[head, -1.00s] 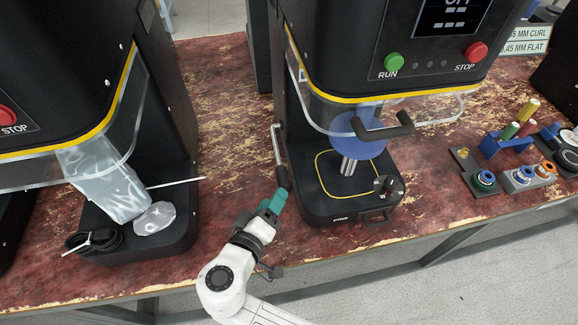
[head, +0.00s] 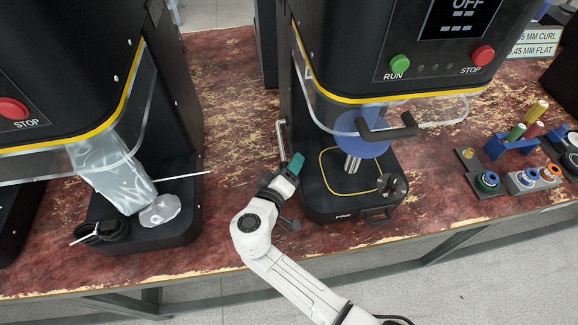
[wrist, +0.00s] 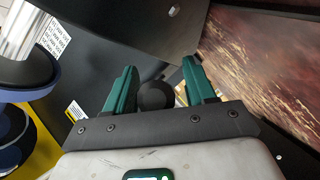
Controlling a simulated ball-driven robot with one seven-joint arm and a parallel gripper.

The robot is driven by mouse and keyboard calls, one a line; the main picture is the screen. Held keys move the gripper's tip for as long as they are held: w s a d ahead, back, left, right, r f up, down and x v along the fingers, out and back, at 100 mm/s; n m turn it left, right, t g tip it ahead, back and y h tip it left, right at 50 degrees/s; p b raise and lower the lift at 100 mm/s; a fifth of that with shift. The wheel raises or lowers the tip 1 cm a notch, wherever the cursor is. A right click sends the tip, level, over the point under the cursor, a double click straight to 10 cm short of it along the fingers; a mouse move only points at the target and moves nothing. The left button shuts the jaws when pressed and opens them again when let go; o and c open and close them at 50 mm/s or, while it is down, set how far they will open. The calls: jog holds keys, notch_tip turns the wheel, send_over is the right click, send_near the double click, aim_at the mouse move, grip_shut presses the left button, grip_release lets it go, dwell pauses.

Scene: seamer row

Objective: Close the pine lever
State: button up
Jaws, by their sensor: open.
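The lever (head: 281,138) is a thin grey rod on the left side of the middle machine, whose base bears a small front label too blurred to read surely. Its lower end and black knob are hidden behind my gripper in the head view. In the wrist view the round black knob (wrist: 155,96) sits between the two green fingers. My gripper (head: 293,165) is at the lever's lower end, beside the machine's base. Its fingers (wrist: 160,88) are open, one on each side of the knob, with a gap visible on the right; contact on the left is unclear.
The middle machine has a clear shield, a dark bar handle (head: 388,131), a blue disc (head: 350,124) and RUN (head: 400,62) and STOP (head: 483,55) buttons. Another machine stands left, with a bag (head: 108,172). Colored rolls and tools (head: 488,181) lie right. Tabletop between machines is bare.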

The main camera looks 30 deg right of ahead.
grip_shut()
dwell(0.5)
